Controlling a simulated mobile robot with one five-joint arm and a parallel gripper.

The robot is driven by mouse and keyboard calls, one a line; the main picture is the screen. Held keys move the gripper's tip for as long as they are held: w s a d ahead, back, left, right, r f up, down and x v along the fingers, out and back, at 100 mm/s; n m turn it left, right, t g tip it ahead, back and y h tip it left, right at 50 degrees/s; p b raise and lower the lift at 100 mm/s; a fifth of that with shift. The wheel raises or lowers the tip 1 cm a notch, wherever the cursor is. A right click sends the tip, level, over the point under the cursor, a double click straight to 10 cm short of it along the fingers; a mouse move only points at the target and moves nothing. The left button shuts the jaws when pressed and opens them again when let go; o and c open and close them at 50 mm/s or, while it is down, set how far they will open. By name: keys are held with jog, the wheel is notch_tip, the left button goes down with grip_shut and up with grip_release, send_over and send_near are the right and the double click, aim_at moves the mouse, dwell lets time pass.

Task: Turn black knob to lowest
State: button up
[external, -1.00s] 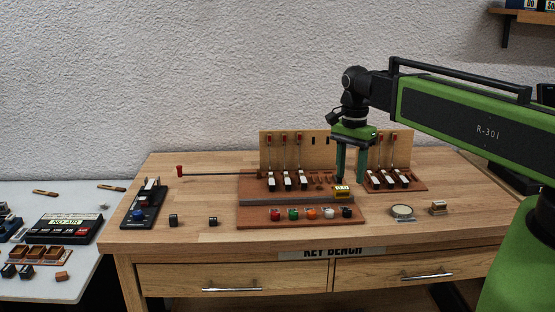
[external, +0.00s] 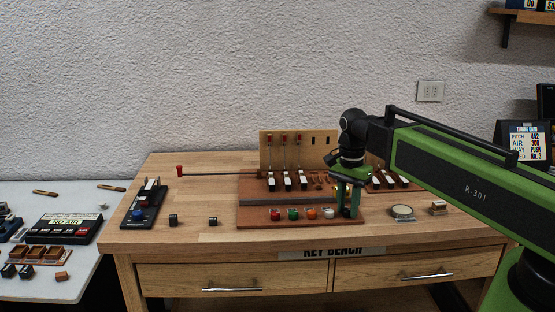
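The row of knobs stands along the front of the brown action board (external: 258,221): a red knob (external: 275,214), a green knob (external: 293,214), an orange knob (external: 311,213), a white knob (external: 329,213), and the black knob (external: 347,212) at the right end. My gripper (external: 347,212) points down at the black knob, its green fingers on either side of it. The fingers mostly hide the knob and its setting. I cannot tell whether they touch it.
The white knob stands close to the left of my fingers. White keys (external: 287,181) rise behind the knobs. A round tin (external: 402,212) and a small wooden block (external: 439,208) lie to the right. Two small dark cubes (external: 173,220) and a black device (external: 145,206) lie left.

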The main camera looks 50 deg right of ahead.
grip_shut()
jog(key=shift+n, duration=0.3)
jog(key=n, duration=0.6)
jog(key=shift+n, duration=0.3)
jog(key=n, duration=0.9)
jog(key=shift+n, duration=0.5)
